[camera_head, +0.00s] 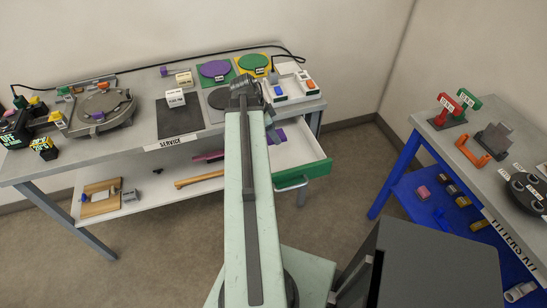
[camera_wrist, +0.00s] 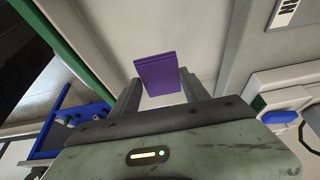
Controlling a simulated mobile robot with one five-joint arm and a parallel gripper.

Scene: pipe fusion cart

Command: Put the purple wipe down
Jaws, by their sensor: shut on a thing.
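The purple wipe (camera_wrist: 158,75) is a flat purple block between the two fingers of my gripper (camera_wrist: 161,84) in the wrist view. My gripper is shut on it. In the head view my gripper (camera_head: 271,121) hangs at the front edge of the service table, right of my arm. The purple wipe shows just under it (camera_head: 277,137), partly hidden by my arm. It is above or near the pale inside of an open green-fronted drawer (camera_head: 305,170). I cannot tell whether it touches anything below.
The service table (camera_head: 140,133) holds a purple disc (camera_head: 214,69), a green disc (camera_head: 254,62), a dark mat (camera_head: 180,119) and a clamp machine (camera_head: 99,106). A lower shelf (camera_head: 150,185) carries a wooden-handled tool (camera_head: 199,179). The fittings table (camera_head: 461,157) stands right, with floor between.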

